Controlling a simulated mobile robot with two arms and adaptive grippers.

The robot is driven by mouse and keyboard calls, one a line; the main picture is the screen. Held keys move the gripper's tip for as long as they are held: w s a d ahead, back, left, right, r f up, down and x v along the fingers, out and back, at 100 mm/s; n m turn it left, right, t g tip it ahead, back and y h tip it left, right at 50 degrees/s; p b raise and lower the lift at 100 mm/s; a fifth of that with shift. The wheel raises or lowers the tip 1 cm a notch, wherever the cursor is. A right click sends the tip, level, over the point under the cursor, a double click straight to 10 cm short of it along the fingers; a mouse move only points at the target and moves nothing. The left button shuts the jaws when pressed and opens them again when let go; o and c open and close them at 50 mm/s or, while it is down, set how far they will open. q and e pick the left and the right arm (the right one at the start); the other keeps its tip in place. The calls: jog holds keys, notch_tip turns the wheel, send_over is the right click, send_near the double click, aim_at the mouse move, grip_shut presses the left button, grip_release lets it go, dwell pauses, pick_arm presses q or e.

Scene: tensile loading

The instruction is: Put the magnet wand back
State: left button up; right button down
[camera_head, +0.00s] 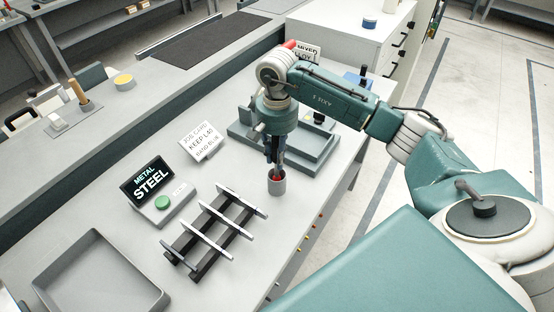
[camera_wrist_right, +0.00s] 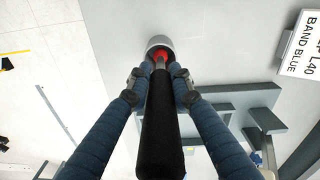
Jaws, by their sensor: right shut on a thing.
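The magnet wand has a black handle (camera_wrist_right: 161,135), a thin metal shaft and a red end. It shows best in the right wrist view, pointing away from the camera. My right gripper (camera_head: 274,158) is shut on the wand, with one blue-grey finger on each side of it in the wrist view (camera_wrist_right: 159,84). How deep the end sits is hidden. My left gripper is not in view.
A black rack (camera_head: 188,245) with several metal bars stands left of the cup. Behind it are a METAL STEEL display (camera_head: 147,180) and a job card (camera_head: 202,142). A grey stepped tray (camera_head: 319,162) lies close behind the cup. An empty grey tray (camera_head: 98,277) is front left.

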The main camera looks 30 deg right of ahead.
aim_at(275, 138)
notch_tip(275, 138, down, 2)
jog(key=shift+f+p, duration=0.2)
jog(key=shift+p, duration=0.15)
jog(key=shift+f, duration=0.25)
jog(key=c, duration=1.6)
grip_release()
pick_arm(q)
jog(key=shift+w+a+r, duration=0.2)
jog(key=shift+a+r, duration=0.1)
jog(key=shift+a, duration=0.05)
pick_arm(e)
jog(key=shift+o, duration=0.2)
jog(key=shift+r, duration=0.35)
pick_arm(q)
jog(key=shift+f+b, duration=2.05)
jog(key=shift+b, duration=0.2)
pick_arm(e)
jog(key=shift+r, duration=5.8)
